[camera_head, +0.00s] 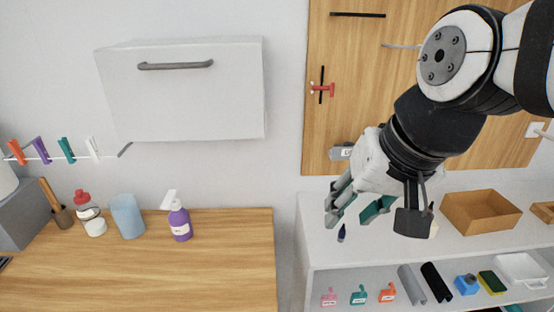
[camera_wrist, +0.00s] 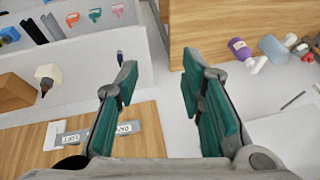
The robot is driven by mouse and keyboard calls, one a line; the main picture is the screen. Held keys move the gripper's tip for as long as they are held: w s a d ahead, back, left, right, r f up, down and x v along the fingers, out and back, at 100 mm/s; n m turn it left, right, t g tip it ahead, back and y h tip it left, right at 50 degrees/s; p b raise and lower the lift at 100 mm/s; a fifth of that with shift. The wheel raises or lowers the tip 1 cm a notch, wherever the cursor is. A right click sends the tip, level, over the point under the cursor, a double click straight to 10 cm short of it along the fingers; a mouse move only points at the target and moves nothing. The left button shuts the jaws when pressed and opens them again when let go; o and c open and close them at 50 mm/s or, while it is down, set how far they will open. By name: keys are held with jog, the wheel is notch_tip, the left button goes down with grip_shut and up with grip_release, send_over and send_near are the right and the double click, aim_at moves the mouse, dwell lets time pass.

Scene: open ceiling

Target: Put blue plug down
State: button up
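The blue plug (camera_head: 341,233) is a small dark blue piece on the white shelf top (camera_head: 318,258), in the head view just below my gripper's fingertips. In the wrist view a small dark blue piece, apparently the plug (camera_wrist: 120,57), shows just beyond the tip of the left finger. My gripper (camera_head: 350,208) hangs above the shelf top. In the wrist view its two teal-padded fingers (camera_wrist: 160,85) are spread wide with nothing between them. The finger partly covers the area around the plug, and I cannot tell whether they touch.
A wooden tray (camera_head: 447,211) and a white bottle with a dark tip (camera_wrist: 47,73) are on the shelf top. Several items lie on the lower shelf, including a blue box (camera_head: 467,285). A wooden counter (camera_head: 130,275) holds a purple spray bottle (camera_head: 180,223). A wooden panel (camera_head: 345,60) stands behind.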

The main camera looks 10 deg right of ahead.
jog(key=s+n, duration=0.2)
jog(key=s+n+h, duration=0.1)
jog(key=shift+a+r+n+t, duration=0.15)
jog(key=shift+r+n+t, duration=0.15)
jog(key=shift+t, duration=0.1)
dwell(0.7)
